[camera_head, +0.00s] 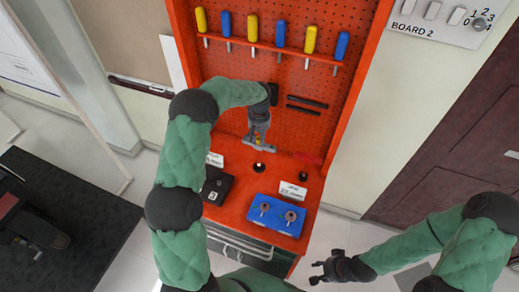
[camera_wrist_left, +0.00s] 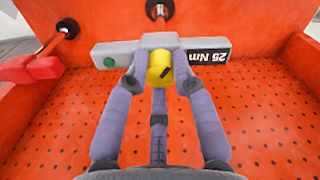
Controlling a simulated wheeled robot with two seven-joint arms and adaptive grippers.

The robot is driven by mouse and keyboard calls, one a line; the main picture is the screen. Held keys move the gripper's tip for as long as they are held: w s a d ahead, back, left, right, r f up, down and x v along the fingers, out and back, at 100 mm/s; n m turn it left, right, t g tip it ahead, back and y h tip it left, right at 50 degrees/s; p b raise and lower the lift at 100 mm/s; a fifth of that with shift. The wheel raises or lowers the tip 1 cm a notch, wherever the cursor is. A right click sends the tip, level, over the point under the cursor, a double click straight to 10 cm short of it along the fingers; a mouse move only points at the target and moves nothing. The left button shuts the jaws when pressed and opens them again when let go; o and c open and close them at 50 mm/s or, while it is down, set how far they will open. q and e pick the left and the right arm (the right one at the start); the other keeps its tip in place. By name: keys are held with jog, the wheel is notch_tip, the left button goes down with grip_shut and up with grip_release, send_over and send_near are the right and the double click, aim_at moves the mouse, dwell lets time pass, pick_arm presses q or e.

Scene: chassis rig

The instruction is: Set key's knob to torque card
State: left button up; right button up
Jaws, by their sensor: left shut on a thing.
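The key is a grey bar (camera_wrist_left: 112,52) with a yellow knob (camera_wrist_left: 160,68) at its middle and a dark plate reading "25 Nm" (camera_wrist_left: 207,56). It also shows small as a grey bar in the head view (camera_head: 270,147). My left gripper (camera_wrist_left: 160,80) is shut on the yellow knob, with a dark mark on the knob's face. It also shows at the pegboard's foot in the head view (camera_head: 259,137). White cards stand at the left (camera_head: 215,159) and right (camera_head: 292,190) of the bench; their print is too small to read. My right gripper (camera_head: 322,272) is open and empty.
A blue block (camera_head: 258,201) with two round grey parts and a black box (camera_head: 216,186) are on the red bench. Two dark sockets (camera_head: 259,168) (camera_head: 303,176) are behind them. Yellow and blue handled tools (camera_head: 252,28) hang on the pegboard. A red block (camera_wrist_left: 35,68) is at the wrist view's left.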

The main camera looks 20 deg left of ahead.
pick_arm(q)
jog(key=m, duration=0.4)
jog(key=o, duration=0.7)
jog(key=shift+o, duration=0.2)
jog(key=shift+f+n, duration=0.1)
jog(key=shift+n, duration=0.9)
jog(key=n+b, duration=0.1)
jog(key=n, duration=0.2)
jog(key=shift+n+b, duration=0.4)
jog(key=n+b, duration=0.1)
jog(key=n, duration=0.2)
jog(key=shift+n, duration=1.3)
